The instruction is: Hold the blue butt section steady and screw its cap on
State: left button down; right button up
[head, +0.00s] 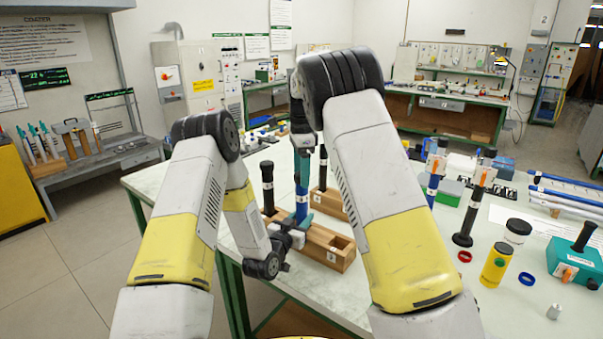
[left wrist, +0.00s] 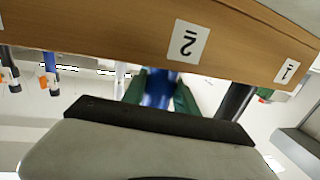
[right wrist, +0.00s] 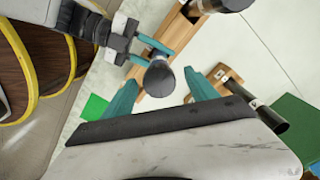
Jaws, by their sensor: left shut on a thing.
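The blue butt section (head: 302,190) stands upright at the wooden block (head: 328,239) near the table's front left. My left gripper (head: 294,226) is shut on its lower part, just above the block. In the left wrist view the green fingers (left wrist: 160,92) flank the blue section (left wrist: 157,86). My right gripper (head: 302,148) is above it, pointing down. In the right wrist view its teal fingers (right wrist: 163,80) stand apart on both sides of a dark round end (right wrist: 158,78), with a small gap. I cannot tell whether this end is the cap.
A black rod (head: 267,188) stands left of the section, another (head: 323,168) behind it. The table's front middle is clear.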

aim_at(299, 220)
notch_tip(299, 220, up, 12)
dwell(0.7)
pick_arm(q)
jog(key=c, duration=0.9)
grip_release()
jog(key=v, duration=0.7)
jog(key=shift+s+a, duration=0.15)
jog(key=shift+s, duration=0.25)
